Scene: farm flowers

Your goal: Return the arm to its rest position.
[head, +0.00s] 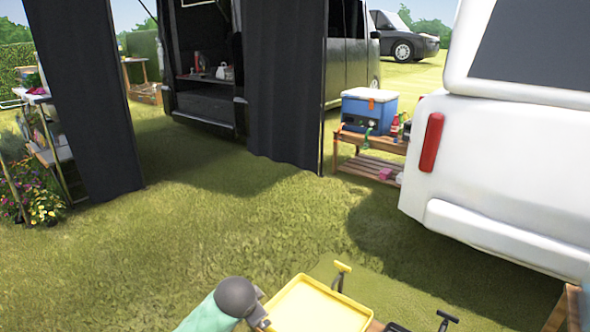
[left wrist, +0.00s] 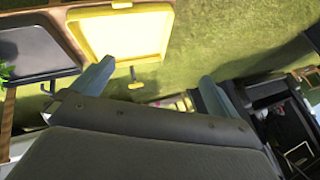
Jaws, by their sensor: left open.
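My left gripper (left wrist: 155,88) shows in the left wrist view with its two fingers spread wide and nothing between them. In the head view my left arm comes in at the bottom, and its grey end part is beside the left edge of a yellow tray (head: 315,305). The fingers are not clear there. In the left wrist view the yellow tray (left wrist: 120,30) lies beyond the fingers, and a yellow-handled tool (left wrist: 135,84) shows in the gap between them, apart from both. My right gripper is not in view.
The yellow-handled tool (head: 342,272) also shows behind the tray. A black-handled tool (head: 446,318) is to its right. A dark tray (left wrist: 30,50) sits beside the yellow one. A white vehicle (head: 500,170) stands at right, near a wooden bench (head: 370,145) with a cooler (head: 368,108). Open grass lies ahead.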

